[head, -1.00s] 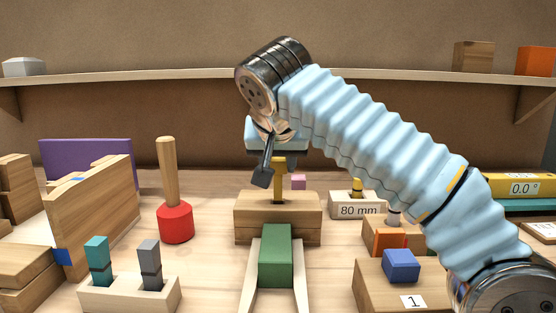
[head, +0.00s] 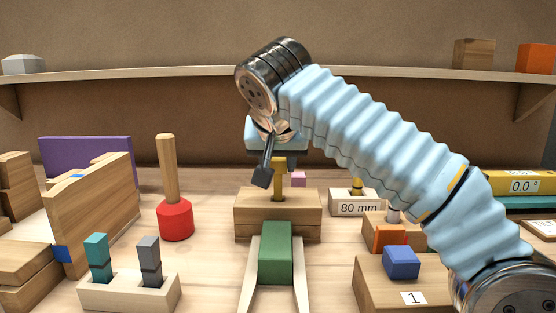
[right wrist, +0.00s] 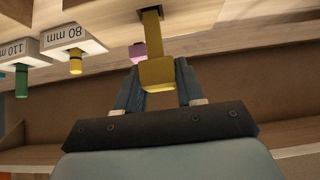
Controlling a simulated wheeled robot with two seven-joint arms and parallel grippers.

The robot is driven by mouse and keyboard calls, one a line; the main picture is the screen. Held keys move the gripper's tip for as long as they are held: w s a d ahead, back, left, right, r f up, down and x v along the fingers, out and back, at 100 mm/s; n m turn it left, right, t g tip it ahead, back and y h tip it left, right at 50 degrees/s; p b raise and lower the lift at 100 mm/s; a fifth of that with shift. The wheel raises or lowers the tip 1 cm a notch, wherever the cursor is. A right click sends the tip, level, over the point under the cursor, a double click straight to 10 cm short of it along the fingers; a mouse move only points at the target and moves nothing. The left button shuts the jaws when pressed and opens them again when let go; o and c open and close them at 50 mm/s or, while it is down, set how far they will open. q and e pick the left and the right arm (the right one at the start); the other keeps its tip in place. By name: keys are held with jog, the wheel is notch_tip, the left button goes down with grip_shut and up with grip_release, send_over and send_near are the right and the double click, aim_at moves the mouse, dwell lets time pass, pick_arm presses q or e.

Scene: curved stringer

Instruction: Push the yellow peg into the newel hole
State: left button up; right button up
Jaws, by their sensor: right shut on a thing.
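The yellow peg (head: 279,180) stands upright over the newel, a wooden block (head: 250,205) in the middle of the table. Its lower end is at the hole in the block's top, with much of its length still above the wood. In the right wrist view the yellow peg (right wrist: 156,72) runs from between the fingers to a dark hole in the wood (right wrist: 185,12). My right gripper (head: 279,165) is shut on the peg's upper part. The right wrist view shows a finger on each side of it (right wrist: 160,84). My left gripper is not in view.
A green block (head: 275,252) lies in front of the newel. A red mallet (head: 175,220) stands to the left, and a holder with teal and grey pegs (head: 130,293) is at front left. An "80 mm" block (head: 345,207) stands close on the right. A pink block (head: 299,179) is behind.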

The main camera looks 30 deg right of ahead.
aim_at(278, 171)
jog(key=shift+f+b, duration=1.15)
jog(key=shift+f, duration=0.4)
jog(key=o, duration=1.1)
jog(key=shift+r, duration=0.1)
jog(key=p+v, duration=0.3)
jog(key=v, duration=1)
jog(key=shift+s+a+r+p, duration=0.2)
jog(key=shift+s+r+p, duration=0.05)
jog(key=shift+s+p, duration=0.05)
